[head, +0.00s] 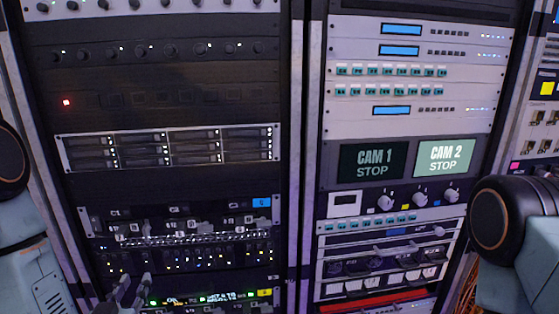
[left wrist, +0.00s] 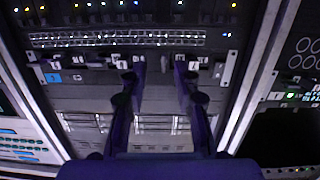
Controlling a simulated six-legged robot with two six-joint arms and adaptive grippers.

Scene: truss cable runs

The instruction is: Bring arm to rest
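My left gripper (head: 134,284) shows at the bottom left of the head view, in front of the lower part of the left rack (head: 165,185). In the left wrist view its two dark fingers (left wrist: 164,94) stand apart with nothing between them. Behind them is a rack panel with a row of small lights (left wrist: 110,38) and labelled connectors. I cannot tell whether the fingertips touch the panel. My right gripper is out of view; only part of my right arm shows at the right edge of the head view.
The right rack (head: 400,120) carries a screen reading CAM 1 STOP (head: 372,161) and a lit screen reading CAM 2 STOP (head: 445,157). Orange cables (head: 467,292) hang at the lower right. A red light (head: 67,102) glows on the left rack.

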